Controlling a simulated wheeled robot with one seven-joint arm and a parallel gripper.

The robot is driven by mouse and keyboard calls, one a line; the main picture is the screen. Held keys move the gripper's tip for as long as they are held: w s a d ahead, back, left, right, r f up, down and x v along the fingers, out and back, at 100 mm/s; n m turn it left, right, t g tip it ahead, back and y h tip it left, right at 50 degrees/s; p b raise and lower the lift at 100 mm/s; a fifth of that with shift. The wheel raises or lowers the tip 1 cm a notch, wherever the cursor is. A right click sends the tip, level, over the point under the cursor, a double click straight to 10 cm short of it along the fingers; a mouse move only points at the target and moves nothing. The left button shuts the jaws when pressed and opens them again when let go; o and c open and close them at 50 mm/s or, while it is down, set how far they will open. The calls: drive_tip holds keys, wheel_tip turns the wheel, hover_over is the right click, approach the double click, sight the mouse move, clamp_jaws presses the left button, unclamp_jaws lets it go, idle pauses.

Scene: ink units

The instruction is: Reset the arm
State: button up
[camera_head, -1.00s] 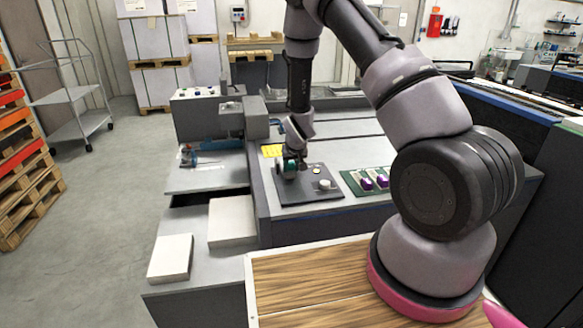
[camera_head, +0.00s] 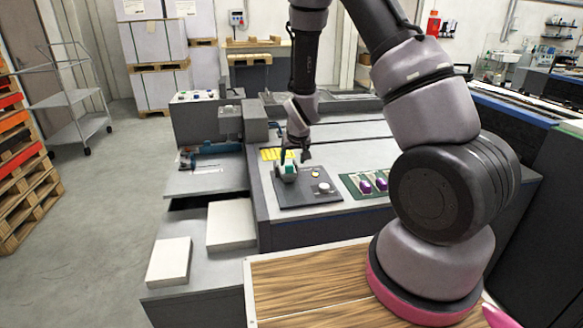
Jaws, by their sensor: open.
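My gripper (camera_head: 294,158) is small in the head view, at the end of my raised and bent arm. It hangs just above the dark square panel (camera_head: 308,197) on the grey machine. Its jaws are open, and I see nothing held between them. Below it a grey and green item (camera_head: 287,170) stands on the panel. I cannot tell whether the fingers touch that item. A round light knob (camera_head: 324,188) is on the panel to the right.
A green plate with purple parts (camera_head: 366,184) lies right of the panel. Two pale blocks, one of them a flat block (camera_head: 169,261), rest on the grey ledge at left. A wooden surface (camera_head: 310,285) is in front. Pallets (camera_head: 22,190) and a cart (camera_head: 78,115) stand far left.

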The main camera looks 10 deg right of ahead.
drive_tip(key=shift+v, duration=1.15)
drive_tip(key=s+d+r+m, duration=0.1)
drive_tip(key=s+r, duration=0.2)
drive_tip(key=r, duration=0.4)
drive_tip(key=s+d+r+m+y, duration=0.1)
drive_tip(key=s+d+r, duration=0.1)
drive_tip(key=r, duration=0.6)
drive_tip(key=s+d+r+m, duration=0.1)
drive_tip(key=s+r, duration=0.2)
drive_tip(key=r, duration=0.4)
drive_tip(key=s+d+r, duration=0.1)
drive_tip(key=s+r, duration=0.5)
drive_tip(key=s, duration=0.3)
drive_tip(key=s+d+r+m+t+y, duration=0.1)
drive_tip(key=s+r, duration=0.6)
drive_tip(key=s, duration=0.3)
drive_tip(key=shift+s, duration=0.35)
